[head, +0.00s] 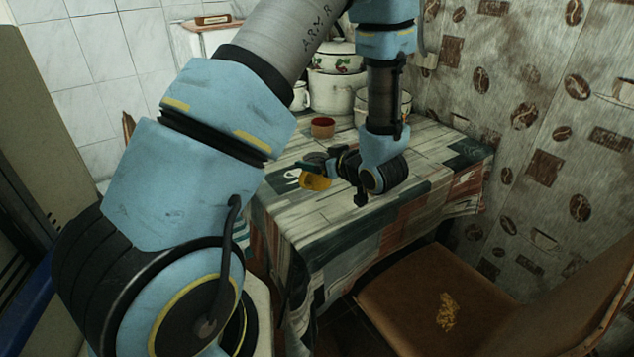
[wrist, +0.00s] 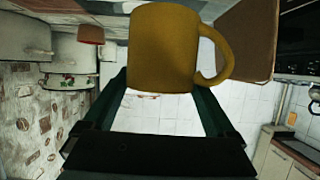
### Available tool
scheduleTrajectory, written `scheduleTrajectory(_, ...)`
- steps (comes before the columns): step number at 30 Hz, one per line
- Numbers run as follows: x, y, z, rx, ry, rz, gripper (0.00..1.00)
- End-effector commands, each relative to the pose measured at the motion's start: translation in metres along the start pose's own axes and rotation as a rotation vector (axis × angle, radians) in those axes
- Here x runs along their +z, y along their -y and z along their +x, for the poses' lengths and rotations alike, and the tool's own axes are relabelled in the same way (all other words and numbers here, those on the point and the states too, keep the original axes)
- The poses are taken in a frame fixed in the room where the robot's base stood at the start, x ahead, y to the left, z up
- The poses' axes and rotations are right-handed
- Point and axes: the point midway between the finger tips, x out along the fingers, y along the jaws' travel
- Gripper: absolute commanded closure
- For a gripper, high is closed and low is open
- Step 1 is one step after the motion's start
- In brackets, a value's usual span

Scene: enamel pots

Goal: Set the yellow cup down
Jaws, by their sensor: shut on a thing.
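The yellow cup (head: 316,183) is in my gripper (head: 314,168), above the left part of the table (head: 335,228) in the head view. In the wrist view, the cup (wrist: 163,50) is between the tips of my two green fingers, with its handle pointing to the right. My gripper is shut on the cup. The gap between the cup and the tabletop is hard to judge, and the cup's far side is hidden.
A small reddish bowl (head: 322,127) stands behind the gripper. White enamel pots (head: 334,92) stand at the table's back, partly behind my arm. A brown chair (head: 440,303) is at the front right. The tabletop's front middle is clear.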

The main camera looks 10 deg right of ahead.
Motion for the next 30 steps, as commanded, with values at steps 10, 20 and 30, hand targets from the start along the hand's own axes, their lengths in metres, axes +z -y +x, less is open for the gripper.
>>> scheduleTrajectory(10,0.031,0.000,0.013,0.000,0.000,0.002,0.81)
scheduleTrajectory(20,0.057,-0.001,0.024,0.001,-0.001,-0.003,0.81)
scheduleTrajectory(30,0.061,-0.001,0.026,0.002,-0.001,-0.002,0.81)
